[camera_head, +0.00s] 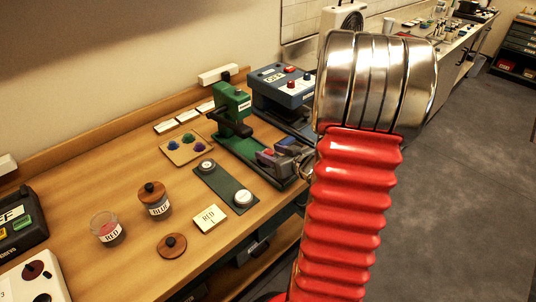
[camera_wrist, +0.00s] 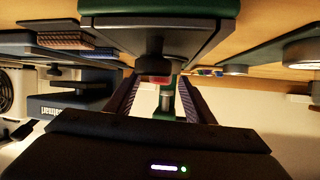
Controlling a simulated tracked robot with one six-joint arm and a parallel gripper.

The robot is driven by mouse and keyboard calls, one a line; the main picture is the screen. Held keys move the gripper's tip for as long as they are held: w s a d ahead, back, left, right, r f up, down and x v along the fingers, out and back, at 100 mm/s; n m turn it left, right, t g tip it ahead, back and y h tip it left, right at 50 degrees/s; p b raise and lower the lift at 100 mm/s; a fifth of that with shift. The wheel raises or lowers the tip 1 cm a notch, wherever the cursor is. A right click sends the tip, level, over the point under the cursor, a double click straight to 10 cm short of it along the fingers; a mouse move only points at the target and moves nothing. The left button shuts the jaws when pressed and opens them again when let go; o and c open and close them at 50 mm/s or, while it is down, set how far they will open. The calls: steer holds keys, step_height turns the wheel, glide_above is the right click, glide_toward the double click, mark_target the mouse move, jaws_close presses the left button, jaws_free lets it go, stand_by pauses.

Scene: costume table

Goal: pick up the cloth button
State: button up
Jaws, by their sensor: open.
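The cloth button (camera_wrist: 155,79) seems to be the small red disc on the dark post of the green press, in the wrist view. The wrist view is upside down, so the press base (camera_wrist: 150,34) shows at the top. The button also shows as a small red spot in the head view (camera_head: 269,152). My gripper (camera_wrist: 158,84) is open, its two fingers on either side of the button. I cannot tell whether they touch it. In the head view my gripper is at the press, partly hidden by my arm. The green press (camera_head: 232,108) stands upright on the table.
A green strip (camera_head: 222,184) with two round metal pieces, a small tray (camera_head: 172,153) with coloured pieces, and RED (camera_head: 107,229) and BLUE (camera_head: 155,207) jars are to the left. Bare wood lies between.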

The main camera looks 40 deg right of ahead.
mark_target(272, 154)
steer(key=shift+c, duration=0.3)
steer(key=shift+f, duration=0.1)
steer(key=c, duration=1.1)
steer(key=shift+r, duration=5.15)
steer(key=shift+s, duration=0.1)
